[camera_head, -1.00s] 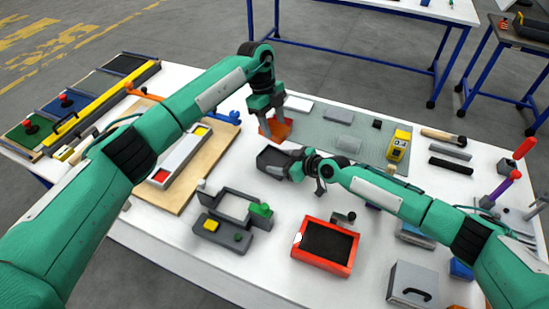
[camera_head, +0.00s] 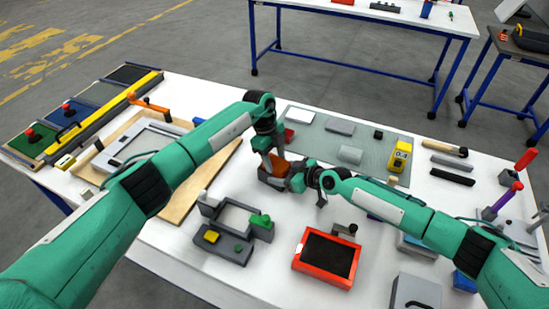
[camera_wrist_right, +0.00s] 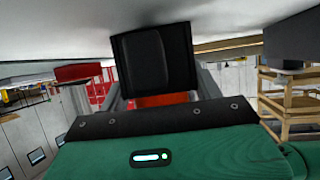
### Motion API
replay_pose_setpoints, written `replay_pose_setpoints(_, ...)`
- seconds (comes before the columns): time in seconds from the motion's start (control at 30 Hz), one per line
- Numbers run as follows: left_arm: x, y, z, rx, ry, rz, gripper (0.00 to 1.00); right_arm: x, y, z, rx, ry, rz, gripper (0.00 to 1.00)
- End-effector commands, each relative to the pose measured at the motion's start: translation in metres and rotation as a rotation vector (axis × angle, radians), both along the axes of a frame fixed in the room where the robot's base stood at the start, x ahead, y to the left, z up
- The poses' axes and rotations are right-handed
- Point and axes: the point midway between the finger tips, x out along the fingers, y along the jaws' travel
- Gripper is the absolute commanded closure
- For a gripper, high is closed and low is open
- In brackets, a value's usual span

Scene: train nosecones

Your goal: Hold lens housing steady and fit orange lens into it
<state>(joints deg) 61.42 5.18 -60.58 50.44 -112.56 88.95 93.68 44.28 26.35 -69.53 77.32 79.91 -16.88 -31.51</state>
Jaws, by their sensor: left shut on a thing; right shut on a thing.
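The orange lens (camera_head: 279,166) is in my left gripper (camera_head: 274,158), which points down from above over the middle of the table. The dark grey lens housing (camera_head: 269,180) is in my right gripper (camera_head: 298,177), which reaches in from the right. The lens is at the housing's opening, overlapping it in the head view. I cannot tell whether it is seated. In the right wrist view the dark housing (camera_wrist_right: 153,60) fills the middle between the fingers, and a strip of orange (camera_wrist_right: 162,99) shows below it. The fingertips are mostly hidden.
A grey frame fixture (camera_head: 233,218) and a red-framed dark screen (camera_head: 326,258) stand in front. A grey mat (camera_head: 373,150) behind bears several parts, including a yellow device (camera_head: 399,156). A wooden board (camera_head: 192,198) lies left.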

Motion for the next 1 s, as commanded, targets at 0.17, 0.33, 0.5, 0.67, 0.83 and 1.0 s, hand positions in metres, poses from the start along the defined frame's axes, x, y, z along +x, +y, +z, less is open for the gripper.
replay_pose_setpoints(0.17, 0.0, 0.0, -0.003, 0.0, 0.0, 0.0, 0.76, -0.002, -0.001, -0.004, -0.006, 0.005, 0.002, 0.65)
replay_pose_setpoints(0.33, 0.0, 0.0, -0.003, 0.0, 0.0, 0.0, 0.28, -0.002, -0.001, -0.004, -0.006, 0.005, 0.002, 0.65)
replay_pose_setpoints(0.5, 0.0, 0.0, -0.003, 0.0, 0.0, 0.0, 0.28, -0.002, -0.001, -0.004, -0.005, 0.005, 0.003, 0.65)
replay_pose_setpoints(0.67, 0.001, 0.001, 0.003, 0.0, -0.001, 0.001, 0.28, -0.002, 0.0, -0.004, -0.005, 0.005, 0.003, 0.65)
replay_pose_setpoints(0.83, 0.006, 0.007, 0.03, 0.001, -0.004, 0.0, 0.28, -0.002, -0.001, -0.004, -0.005, 0.005, 0.002, 0.65)
replay_pose_setpoints(1.0, 0.011, 0.016, 0.067, 0.0, -0.004, 0.001, 0.28, -0.002, 0.0, -0.004, -0.005, 0.005, 0.002, 0.65)
